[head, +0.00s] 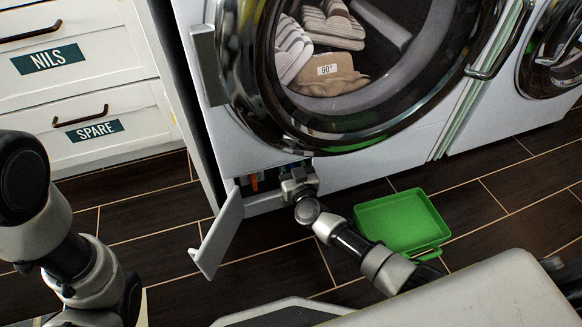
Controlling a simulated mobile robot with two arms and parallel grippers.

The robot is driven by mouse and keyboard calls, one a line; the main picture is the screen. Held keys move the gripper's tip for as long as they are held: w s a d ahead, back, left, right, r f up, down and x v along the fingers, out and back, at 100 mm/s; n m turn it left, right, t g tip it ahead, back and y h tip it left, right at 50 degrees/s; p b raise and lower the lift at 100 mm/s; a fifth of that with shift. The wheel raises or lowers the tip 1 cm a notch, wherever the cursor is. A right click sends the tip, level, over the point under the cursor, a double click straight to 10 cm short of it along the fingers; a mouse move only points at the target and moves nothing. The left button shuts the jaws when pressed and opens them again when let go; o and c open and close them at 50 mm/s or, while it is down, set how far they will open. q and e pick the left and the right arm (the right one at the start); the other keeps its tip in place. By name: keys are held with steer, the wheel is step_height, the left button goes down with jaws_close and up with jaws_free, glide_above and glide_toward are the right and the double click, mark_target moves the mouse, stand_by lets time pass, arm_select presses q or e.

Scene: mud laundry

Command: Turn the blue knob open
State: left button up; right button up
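A low flap door (218,236) hangs open at the bottom left of the white washing machine (365,160). Behind it is a small dark compartment (263,179) with an orange part (254,183) near its left side. My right gripper (293,174) is at the compartment's opening, its tips pointing in. The fingers are too small and hidden to show whether they are open or shut. I cannot make out the blue knob; the gripper covers the right part of the compartment. My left arm is at the left edge, and its gripper is not in view.
A green tray (441,237) lies on the dark tiled floor, right of my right forearm. The machine's round door (335,141) is above, with clothes (327,75) behind it. White drawers (85,117) stand at the left. Floor between drawers and flap is clear.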

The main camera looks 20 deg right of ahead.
steer(key=shift+c, duration=0.4)
jaws_close()
